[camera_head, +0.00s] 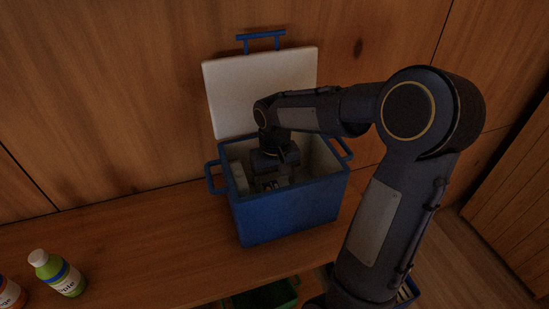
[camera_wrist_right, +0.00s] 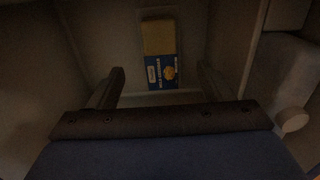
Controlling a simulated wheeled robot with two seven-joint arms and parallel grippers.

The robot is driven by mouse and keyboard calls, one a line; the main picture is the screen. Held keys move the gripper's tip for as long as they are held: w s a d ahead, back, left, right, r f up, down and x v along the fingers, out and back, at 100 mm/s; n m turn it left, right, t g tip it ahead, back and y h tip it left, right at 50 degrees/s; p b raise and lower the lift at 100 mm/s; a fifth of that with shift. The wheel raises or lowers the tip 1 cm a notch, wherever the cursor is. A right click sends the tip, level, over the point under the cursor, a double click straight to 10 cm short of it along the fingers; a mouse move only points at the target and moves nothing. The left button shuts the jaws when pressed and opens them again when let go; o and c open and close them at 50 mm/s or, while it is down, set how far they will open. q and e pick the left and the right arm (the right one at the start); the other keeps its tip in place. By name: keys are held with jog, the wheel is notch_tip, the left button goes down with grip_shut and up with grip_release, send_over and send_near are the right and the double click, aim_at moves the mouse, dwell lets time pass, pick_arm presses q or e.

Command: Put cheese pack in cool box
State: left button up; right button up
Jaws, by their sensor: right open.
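The blue cool box (camera_head: 290,213) stands on the wooden bench with its white lid (camera_head: 235,95) raised against the wall. My right arm reaches down into it. My right gripper (camera_head: 272,181) is inside the box, partly hidden by the wrist. In the right wrist view the gripper (camera_wrist_right: 160,80) is open, its two fingers apart. The cheese pack (camera_wrist_right: 160,52), yellow with a dark blue label, lies inside the box beyond and between the fingertips; I see no finger touching it. My left gripper is in neither view.
A green bottle with a white cap (camera_head: 60,274) and part of an orange bottle (camera_head: 10,293) stand at the left of the bench (camera_head: 150,245). A pale item with a round cap (camera_wrist_right: 290,120) is at the right inside the box. A green crate (camera_head: 265,296) is below the bench.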

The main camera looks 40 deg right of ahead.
notch_tip(320, 180, up, 9)
jog(key=shift+r, duration=0.15)
dwell(0.5)
